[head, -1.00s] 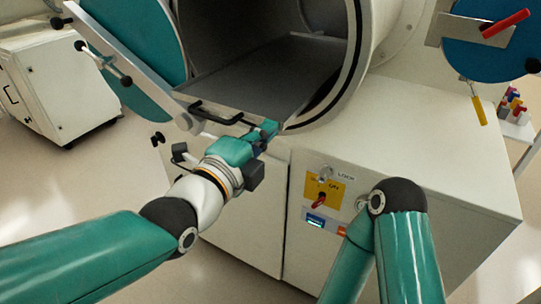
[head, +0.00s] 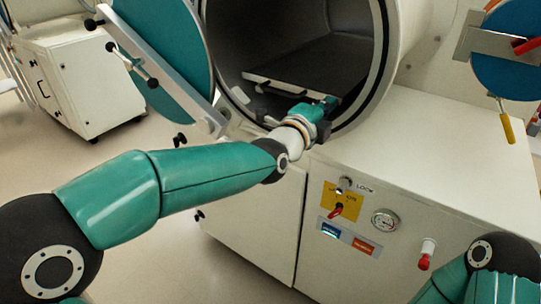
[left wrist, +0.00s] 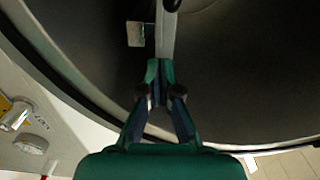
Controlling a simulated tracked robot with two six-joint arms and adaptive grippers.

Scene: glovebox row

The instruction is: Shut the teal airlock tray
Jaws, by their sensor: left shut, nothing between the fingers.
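The airlock tray (head: 325,62), a dark grey plate with a lighter front edge, lies inside the round chamber, behind the rim of the opening. The teal airlock door (head: 165,42) stands swung open at the left. My left gripper (head: 329,103) reaches into the opening, shut and empty, at the right part of the tray's front edge. In the left wrist view the shut fingertips (left wrist: 160,68) are at the end of the light front strip (left wrist: 165,38); contact is hard to tell. A black handle piece (left wrist: 172,4) shows at the top. My right gripper is out of view.
A second, blue door (head: 508,55) is at the upper right.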

